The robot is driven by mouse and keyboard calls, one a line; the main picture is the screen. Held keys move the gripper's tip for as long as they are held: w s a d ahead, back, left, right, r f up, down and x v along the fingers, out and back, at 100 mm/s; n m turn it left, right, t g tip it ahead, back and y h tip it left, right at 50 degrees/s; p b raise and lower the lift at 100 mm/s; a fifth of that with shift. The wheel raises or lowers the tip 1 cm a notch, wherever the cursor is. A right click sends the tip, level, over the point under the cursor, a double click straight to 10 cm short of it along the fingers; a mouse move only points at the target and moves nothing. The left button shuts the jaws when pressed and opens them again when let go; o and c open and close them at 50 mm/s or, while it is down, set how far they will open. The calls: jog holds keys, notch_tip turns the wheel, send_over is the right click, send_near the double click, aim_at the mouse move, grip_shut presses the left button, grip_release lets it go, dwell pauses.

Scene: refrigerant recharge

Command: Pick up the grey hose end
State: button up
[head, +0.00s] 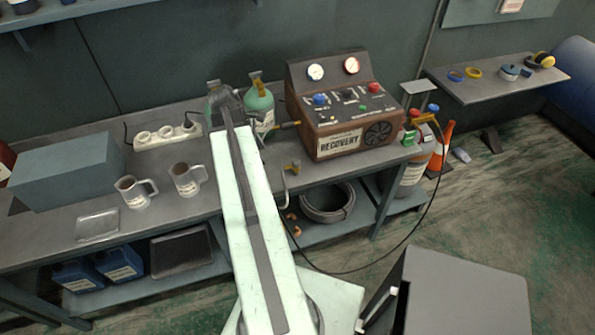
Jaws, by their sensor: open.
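A pale grey hooked piece of hose (284,188) hangs at the bench's front edge, below a brass-yellow fitting (292,167). I take it for the grey hose end, but it is small and I cannot be sure. My arm reaches from the bottom of the view over the bench. My gripper (222,98) is at its far end, beside the green cylinder (259,104). It is open, up and left of the hooked piece and apart from it. My arm hides part of the bench, and the fingertips are hard to make out.
The brown recovery machine (338,143) stands right of the cylinder. Two mugs (132,192), a power strip (165,135) and a blue-grey box (65,170) are at left. A black hose (400,245) loops down to the right. A coiled hose (327,203) lies below.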

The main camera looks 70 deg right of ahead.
jog(key=g, duration=0.1)
send_over(295, 161)
jog(key=w+a, duration=0.2)
jog(key=f, duration=0.1)
jog(key=shift+n, duration=0.4)
jog(key=b+x, duration=0.8)
jog(key=shift+w+d, duration=0.15)
jog(key=shift+w, duration=0.1)
jog(key=shift+r, duration=0.1)
grip_shut()
